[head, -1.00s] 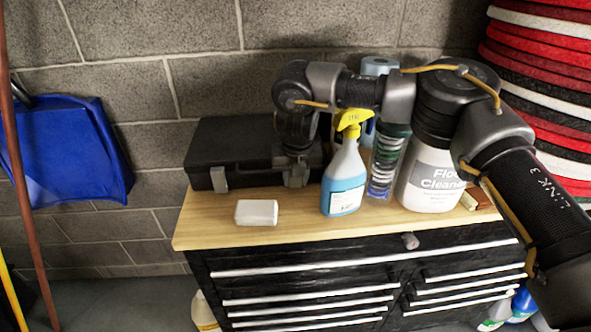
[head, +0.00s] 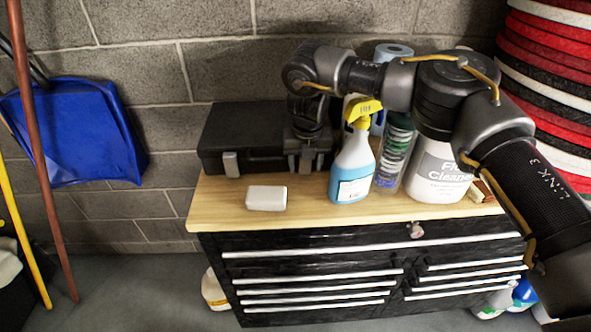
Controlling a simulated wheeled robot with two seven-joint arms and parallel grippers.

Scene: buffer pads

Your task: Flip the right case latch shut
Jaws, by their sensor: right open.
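The black case (head: 243,133) lies closed-looking at the back left of the wooden top, its latched side facing me. Its left latch (head: 231,164) is a grey tab on the front face. My right gripper (head: 305,163) points down at the right part of the case's front, where it covers most of the right latch. I cannot tell the latch's position or whether the fingers touch it. The right gripper is open, with nothing seen between its fingers. My left gripper is not in view.
A spray bottle (head: 353,168) with a yellow head stands just right of the gripper. A clear tube of discs (head: 393,155) and a white floor cleaner jug (head: 437,170) stand further right. A white block (head: 266,198) lies in front of the case on the wooden top (head: 222,209).

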